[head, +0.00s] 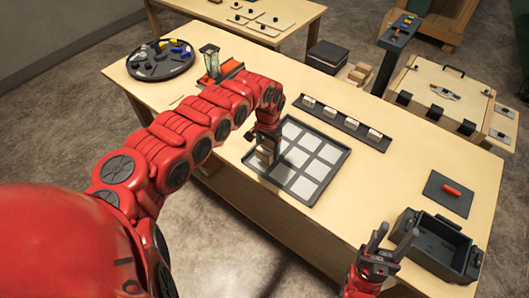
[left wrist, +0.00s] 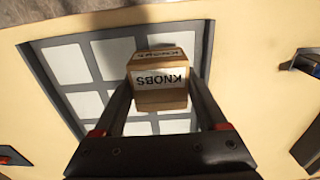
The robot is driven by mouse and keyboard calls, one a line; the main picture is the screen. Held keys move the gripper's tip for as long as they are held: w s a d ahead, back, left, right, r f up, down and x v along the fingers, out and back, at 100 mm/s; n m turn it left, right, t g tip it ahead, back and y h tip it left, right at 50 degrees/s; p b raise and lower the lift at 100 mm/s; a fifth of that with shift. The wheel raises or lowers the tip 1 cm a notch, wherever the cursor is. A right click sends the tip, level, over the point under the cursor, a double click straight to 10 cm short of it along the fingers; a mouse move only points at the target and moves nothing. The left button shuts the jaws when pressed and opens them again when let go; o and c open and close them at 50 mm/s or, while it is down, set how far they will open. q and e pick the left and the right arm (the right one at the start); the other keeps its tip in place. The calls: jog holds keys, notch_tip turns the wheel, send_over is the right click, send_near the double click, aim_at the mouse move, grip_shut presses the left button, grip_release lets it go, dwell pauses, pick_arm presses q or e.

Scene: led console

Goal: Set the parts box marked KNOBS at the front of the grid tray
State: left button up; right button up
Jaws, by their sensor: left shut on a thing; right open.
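The parts box marked KNOBS (left wrist: 161,78) is a small tan box with a white label, upside down in the left wrist view. My left gripper (head: 266,148) is shut on it, with one finger on each side. In the head view the box (head: 264,156) is at the near left part of the grid tray (head: 304,188). The tray is dark-rimmed with pale square cells; it also shows beneath the box in the left wrist view (left wrist: 70,64). I cannot tell whether the box touches the tray. My right gripper (head: 391,244) is open and empty near the table's front edge.
A dark strip (head: 345,124) with several small labelled boxes lies behind the tray. A round black tray (head: 160,60) of coloured parts is far left. A dark open bin (head: 438,243) and a mat with a red cylinder (head: 451,190) are at right.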

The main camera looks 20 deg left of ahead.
aim_at(265, 150)
pick_arm(q)
jog(key=shift+w+a, duration=0.6)
jog(key=shift+a, duration=0.05)
jog(key=shift+w+a+f, duration=0.1)
jog(key=shift+a, duration=0.05)
notch_tip(265, 150, down, 2)
jog(key=shift+f+p, duration=0.25)
jog(key=shift+p, duration=0.5)
jog(key=shift+f, duration=0.5)
jog(key=o, duration=1.2)
jog(key=shift+f, duration=0.1)
jog(key=shift+c, duration=0.2)
